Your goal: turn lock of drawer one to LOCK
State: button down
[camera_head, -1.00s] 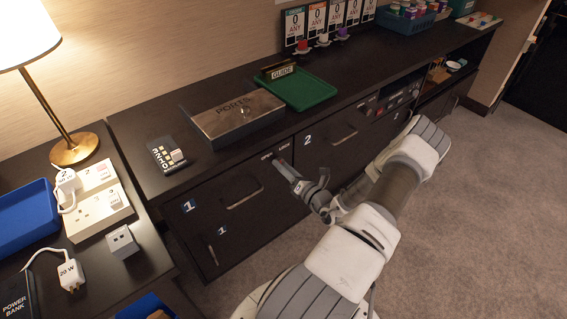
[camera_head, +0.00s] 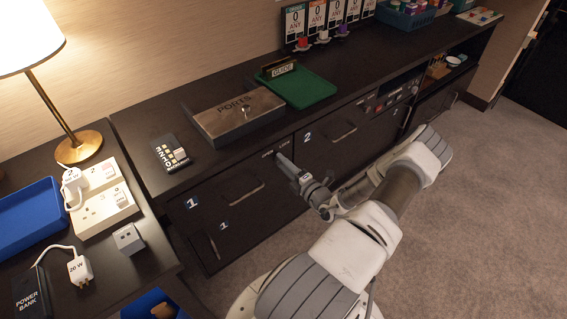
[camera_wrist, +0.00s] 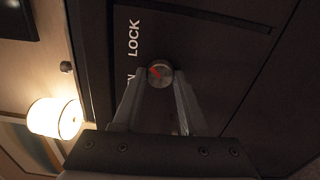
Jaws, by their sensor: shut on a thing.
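Drawer one's front (camera_head: 218,220) is dark, with a bar handle (camera_head: 244,194) and a "1" label (camera_head: 191,203). Its lock is a small round silver knob (camera_wrist: 160,73) with a red mark, seen in the wrist view. The red mark points toward the upper left of that picture. The word LOCK (camera_wrist: 134,38) is printed above and left of the knob; part of the other word, an N, shows lower left. My gripper (camera_wrist: 160,80) is shut on the knob, one finger on each side. In the head view my gripper (camera_head: 283,160) hides the knob at the drawer's upper right.
Drawer two (camera_head: 325,150) is beside it on the right. Above, the counter holds a PORTS box (camera_head: 235,120), a green tray (camera_head: 300,90) and a small keypad-like block (camera_head: 170,153). The left table carries chargers and a lamp (camera_head: 78,146). The carpet in front is clear.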

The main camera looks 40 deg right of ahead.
jog(key=shift+m, duration=0.4)
jog(key=shift+c, duration=2.2)
grip_release()
jog(key=s+a+p, duration=0.2)
jog(key=s, duration=1.5)
jog(key=shift+s, duration=0.15)
